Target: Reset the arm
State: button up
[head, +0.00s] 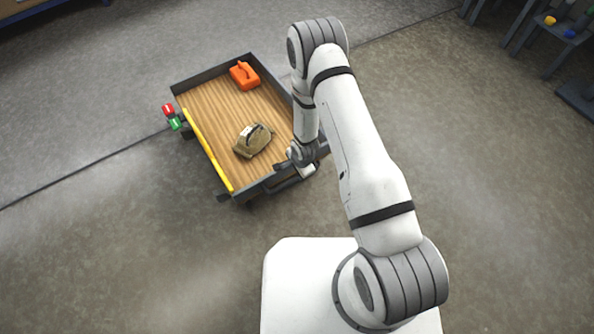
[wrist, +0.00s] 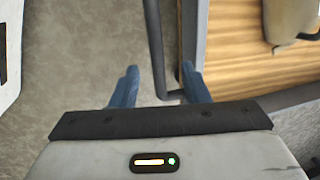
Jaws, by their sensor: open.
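My arm reaches from my white base up and over to the cart, and bends down at the cart's near right side. My gripper (head: 281,167) is at the cart's near edge. In the wrist view my gripper (wrist: 160,80) shows two blue fingers spread apart, with nothing held between them. Floor and a dark bar of the cart show beyond and between the fingers. The wooden-decked cart (head: 207,97) stands in front of my base.
On the cart are a tan bag-like object (head: 253,141) and an orange case (head: 244,75). A yellow bar (head: 208,150) runs along its left side, with red and green buttons (head: 171,116) outside it. A dark rack (head: 548,35) stands far right. Floor at left is clear.

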dwell(0.4)
jog(key=w+d+r+n+h+p, duration=0.1)
jog(key=d+r+n+p, duration=0.3)
jog(key=r, duration=1.6)
jog(key=w+d+r+n+p, duration=0.1)
jog(key=d+r+p, duration=0.4)
jog(key=r, duration=1.6)
jog(key=s+d+r+n+p, duration=0.3)
jog(key=s+r+p, duration=0.2)
jog(key=s+r, duration=0.6)
jog(key=s+d+r+n+p, duration=0.3)
jog(key=s+r, duration=0.8)
jog(key=r, duration=0.8)
jog(key=p, duration=0.2)
jog(key=shift+t+p, duration=0.4)
jog(key=shift+a, duration=0.1)
